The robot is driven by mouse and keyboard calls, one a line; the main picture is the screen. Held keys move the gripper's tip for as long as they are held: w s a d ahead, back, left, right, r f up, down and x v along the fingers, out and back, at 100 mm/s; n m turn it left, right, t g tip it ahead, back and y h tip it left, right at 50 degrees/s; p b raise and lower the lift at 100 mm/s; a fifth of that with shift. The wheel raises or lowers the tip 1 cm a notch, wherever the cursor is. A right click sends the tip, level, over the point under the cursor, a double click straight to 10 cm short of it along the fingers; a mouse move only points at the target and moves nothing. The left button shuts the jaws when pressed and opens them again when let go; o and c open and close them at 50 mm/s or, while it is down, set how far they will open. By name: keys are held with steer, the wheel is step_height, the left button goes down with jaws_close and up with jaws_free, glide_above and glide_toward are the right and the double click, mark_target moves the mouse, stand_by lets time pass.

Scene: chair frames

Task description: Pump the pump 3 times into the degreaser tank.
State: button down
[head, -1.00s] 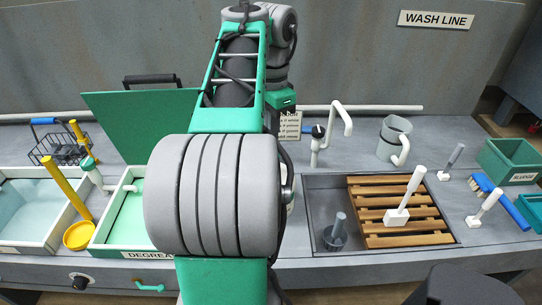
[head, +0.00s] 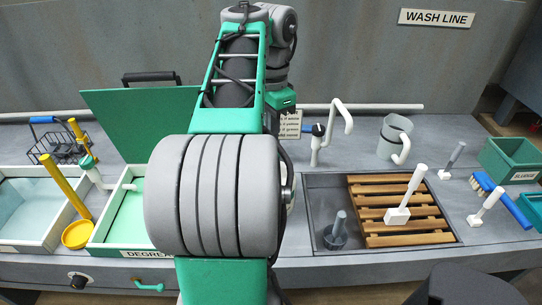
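The degreaser tank (head: 122,247) is a white-rimmed tank with green liquid, left of my arm. Its front label is partly hidden by my arm, and a green lid (head: 140,118) with a dark handle stands raised behind it. A pump (head: 93,172) with a green top and a white body stands at the tank's left back corner. Its white spout reaches right, over the green liquid. My arm fills the middle of the view and hides the tank's right part. My gripper is not visible, so its hold and its distance from the pump cannot be seen.
A yellow ladle (head: 77,234) leans between the tank and a pale blue tank (head: 28,210). A wire basket (head: 58,146) stands behind. Right of my arm are a white tap (head: 318,140), a sink with a wooden rack (head: 400,226), a grey jug (head: 394,138) and brushes.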

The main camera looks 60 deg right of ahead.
steer(key=shift+f+b, duration=2.25)
steer(key=shift+f, duration=0.2)
steer(key=shift+r, duration=0.1)
step_height(320, 180, up, 6)
steer(key=p, duration=0.5)
steer(key=shift+f+p, duration=0.25)
steer(key=shift+p, duration=0.05)
steer(key=shift+f, duration=0.2)
